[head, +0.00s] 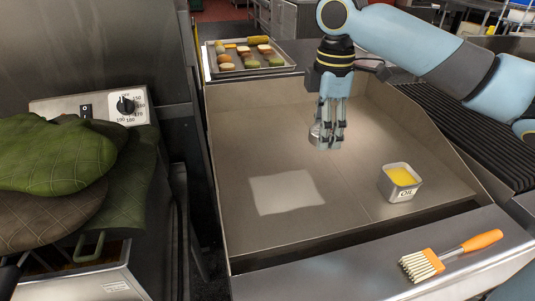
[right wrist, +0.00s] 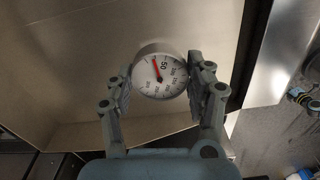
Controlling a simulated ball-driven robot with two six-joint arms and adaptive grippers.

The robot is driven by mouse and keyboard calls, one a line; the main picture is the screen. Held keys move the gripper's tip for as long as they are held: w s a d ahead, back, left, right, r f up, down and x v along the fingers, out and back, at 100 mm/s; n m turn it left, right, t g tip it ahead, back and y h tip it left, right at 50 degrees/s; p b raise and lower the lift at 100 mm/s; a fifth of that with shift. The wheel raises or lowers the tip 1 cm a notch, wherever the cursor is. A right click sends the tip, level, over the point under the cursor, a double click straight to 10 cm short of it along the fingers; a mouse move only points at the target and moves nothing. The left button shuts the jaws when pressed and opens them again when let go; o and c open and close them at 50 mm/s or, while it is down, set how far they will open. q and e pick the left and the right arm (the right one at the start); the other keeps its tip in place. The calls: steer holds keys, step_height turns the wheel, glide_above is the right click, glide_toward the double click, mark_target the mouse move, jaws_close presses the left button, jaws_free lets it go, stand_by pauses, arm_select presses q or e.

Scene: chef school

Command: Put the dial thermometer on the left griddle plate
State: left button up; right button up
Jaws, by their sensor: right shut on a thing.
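My right gripper (head: 327,137) is shut on the dial thermometer (head: 315,133), over the back part of the griddle plate (head: 240,200). In the right wrist view the dial thermometer (right wrist: 158,74) sits between the two fingers, its round white face with a red needle turned to the camera. In the head view the fingers hide most of it. I cannot tell whether it touches the plate. A pale square patch (head: 288,192) lies on the left part of the griddle, in front of the gripper. My left gripper is not in view.
A metal oil tub (head: 399,182) stands on the griddle's right side. An orange-handled brush (head: 450,255) lies on the front ledge. A tray of food (head: 250,58) stands behind. Green oven mitts (head: 55,155) lie on a fryer at left. The griddle's left front is clear.

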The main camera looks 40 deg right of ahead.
steer(key=b, duration=0.1)
glide_above(274, 163)
step_height(274, 163, down, 7)
steer(key=shift+f, duration=2.1)
steer(key=shift+f, duration=0.1)
